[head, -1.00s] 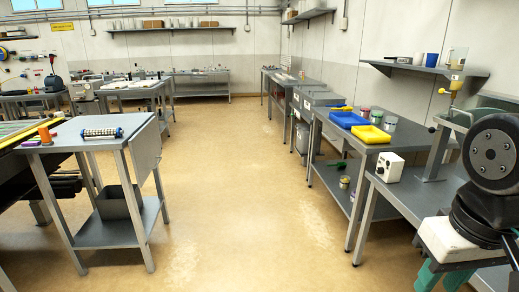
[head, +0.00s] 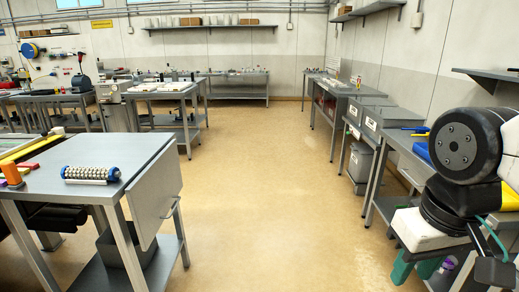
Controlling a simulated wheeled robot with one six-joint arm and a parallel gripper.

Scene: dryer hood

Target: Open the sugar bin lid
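Grey bins with small white labels stand in the right-hand row; one grey bin (head: 369,122) shows a pale label on its front, and its flat top appears shut. The labels are too small to read, so I cannot tell which bin is the sugar bin. Part of my own arm, a round black joint over a white block, fills the right edge of the head view and hides part of the bench there. My gripper's fingers do not show in this view.
A grey workbench (head: 93,161) stands close at left, with a beaded roller (head: 90,174) on top and a hanging side panel (head: 158,198). A bench at right (head: 405,150) holds blue and yellow trays, partly hidden. A wide tan floor aisle (head: 265,185) lies clear between them.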

